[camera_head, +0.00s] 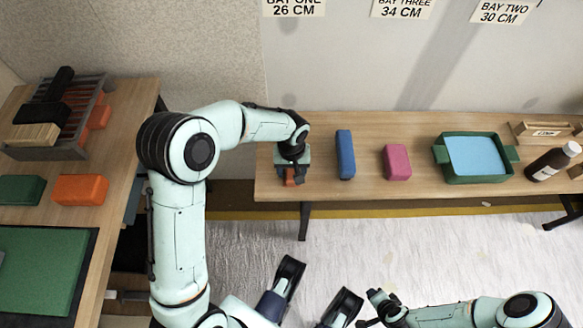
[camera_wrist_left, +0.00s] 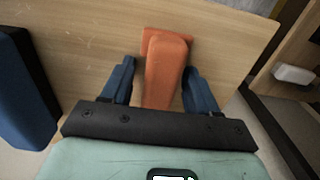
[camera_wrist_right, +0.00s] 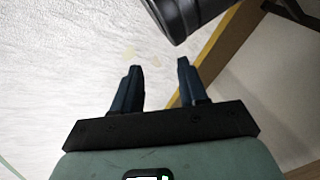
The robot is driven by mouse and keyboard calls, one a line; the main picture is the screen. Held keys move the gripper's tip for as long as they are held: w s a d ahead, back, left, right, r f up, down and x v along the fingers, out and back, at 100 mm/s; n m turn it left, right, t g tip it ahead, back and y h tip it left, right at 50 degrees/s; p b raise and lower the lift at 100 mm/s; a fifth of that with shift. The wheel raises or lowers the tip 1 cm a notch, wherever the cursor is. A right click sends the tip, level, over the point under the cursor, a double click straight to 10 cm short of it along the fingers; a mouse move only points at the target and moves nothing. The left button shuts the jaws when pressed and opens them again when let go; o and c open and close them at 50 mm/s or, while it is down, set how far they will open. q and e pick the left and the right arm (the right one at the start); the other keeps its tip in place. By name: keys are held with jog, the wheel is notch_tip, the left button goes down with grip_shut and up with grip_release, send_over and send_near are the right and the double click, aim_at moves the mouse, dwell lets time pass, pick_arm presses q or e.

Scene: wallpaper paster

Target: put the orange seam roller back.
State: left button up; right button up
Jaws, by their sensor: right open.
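An orange piece with a broader far end, which looks like the orange seam roller (camera_wrist_left: 163,68), rests on the wooden back bench (camera_head: 325,187). In the head view only a little of the roller (camera_head: 290,177) shows, below my left gripper. My left gripper (camera_wrist_left: 158,82) is over it at the bench's left end, with one blue finger on each side. A gap shows at the left finger, so the jaws look open around the roller. My right gripper (camera_wrist_right: 156,75) is open and empty, above the pale floor.
On the bench stand a blue block (camera_head: 346,155), a pink block (camera_head: 397,162), a green tray (camera_head: 478,179) with blue inside, and a dark bottle (camera_head: 553,162). The left table holds a grey rack (camera_head: 72,150), an orange block (camera_head: 80,190) and a green block (camera_head: 22,190).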

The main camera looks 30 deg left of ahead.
dwell(0.3)
pick_arm(q)
jog(key=shift+a+r, duration=0.1)
jog(key=shift+r, duration=0.15)
notch_tip(320, 180, up, 13)
jog(key=p, duration=0.4)
jog(key=shift+w+a+r, duration=0.15)
jog(key=shift+w+a, duration=0.1)
jog(key=shift+a, duration=0.15)
pick_arm(e)
jog(key=s+a+r+g, duration=0.1)
jog(key=s+a+r, duration=0.2)
jog(key=s+r, duration=0.1)
jog(key=shift+s+r+g+y, duration=0.3)
jog(key=shift+s+y, duration=0.1)
jog(key=shift+s, duration=0.2)
